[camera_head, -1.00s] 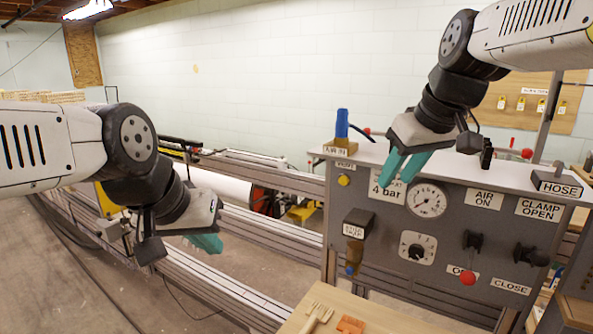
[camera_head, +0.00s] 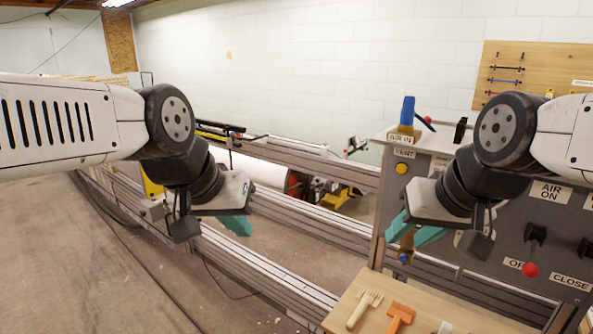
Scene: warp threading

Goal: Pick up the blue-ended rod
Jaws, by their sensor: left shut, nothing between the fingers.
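Several thin rods (camera_head: 506,68) hang on a wooden board on the back wall at upper right. My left gripper (camera_head: 238,226) is shut and empty in front of the long metal rails, left of centre. My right gripper (camera_head: 410,240) has its teal fingers apart and looks empty. It points down in front of the grey control panel's left part, far from the rods. The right arm covers the panel's gauge.
A grey control panel (camera_head: 562,240) with knobs and labels stands at right. A blue-handled valve (camera_head: 407,113) rises from its top. A wooden table (camera_head: 440,310) at the lower edge carries a wooden fork (camera_head: 362,308) and an orange tool (camera_head: 400,316). Metal rails (camera_head: 300,225) run across the middle.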

